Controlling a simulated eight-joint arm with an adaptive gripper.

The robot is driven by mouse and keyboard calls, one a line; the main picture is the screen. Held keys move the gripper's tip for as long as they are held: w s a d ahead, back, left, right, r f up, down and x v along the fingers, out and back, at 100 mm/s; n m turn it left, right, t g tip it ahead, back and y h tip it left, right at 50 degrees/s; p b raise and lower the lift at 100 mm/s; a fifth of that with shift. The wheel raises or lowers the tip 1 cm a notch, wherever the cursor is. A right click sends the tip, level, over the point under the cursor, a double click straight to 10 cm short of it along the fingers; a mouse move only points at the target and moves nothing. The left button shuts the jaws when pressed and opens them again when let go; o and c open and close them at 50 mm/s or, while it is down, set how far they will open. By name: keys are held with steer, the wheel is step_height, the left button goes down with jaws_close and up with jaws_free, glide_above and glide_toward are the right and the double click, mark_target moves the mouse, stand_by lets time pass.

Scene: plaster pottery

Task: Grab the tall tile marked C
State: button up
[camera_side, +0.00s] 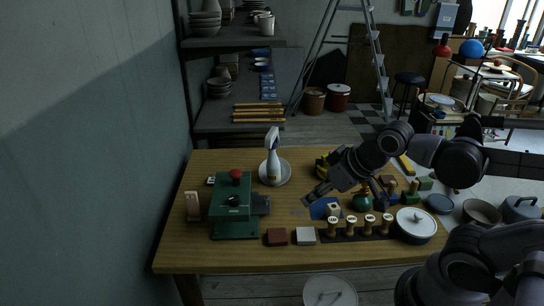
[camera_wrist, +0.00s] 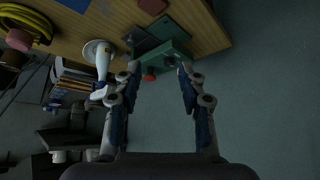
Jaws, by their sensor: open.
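A tall, narrow pinkish tile (camera_side: 192,206) stands upright at the left end of the wooden table in the side view. No letter on it can be read at this size. A small pale tile (camera_side: 211,181) with a dark mark lies behind it; the mark is also unreadable. My gripper (camera_side: 308,198) is above the middle of the table, well to the right of the tall tile, with the green press between them. In the wrist view my gripper (camera_wrist: 159,67) has its fingers spread and nothing between them. I cannot make out the tall tile in the wrist view.
A green press (camera_side: 236,208) with a red knob stands right of the tall tile. A white spray bottle (camera_side: 272,160) stands on a plate behind. Red (camera_side: 277,237) and white (camera_side: 306,236) blocks lie in front. Several stamps (camera_side: 351,225) and a lidded pot (camera_side: 416,224) stand right.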

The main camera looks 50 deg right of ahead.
steer(key=w+a+r+n+g, duration=0.15)
steer(key=w+r, duration=0.35)
steer(key=w, duration=0.5)
steer(key=n+g+y, duration=0.3)
steer(key=n, duration=0.4)
glide_above(195, 215)
steer(key=shift+t, duration=0.25)
steer(key=shift+w+d+f, duration=0.1)
steer(key=shift+w+f, duration=0.05)
steer(key=shift+f, duration=6.2)
steer(key=shift+w+d+f, duration=0.1)
steer(key=shift+w+f, duration=0.05)
steer(key=shift+f, duration=6.2)
jaws_close()
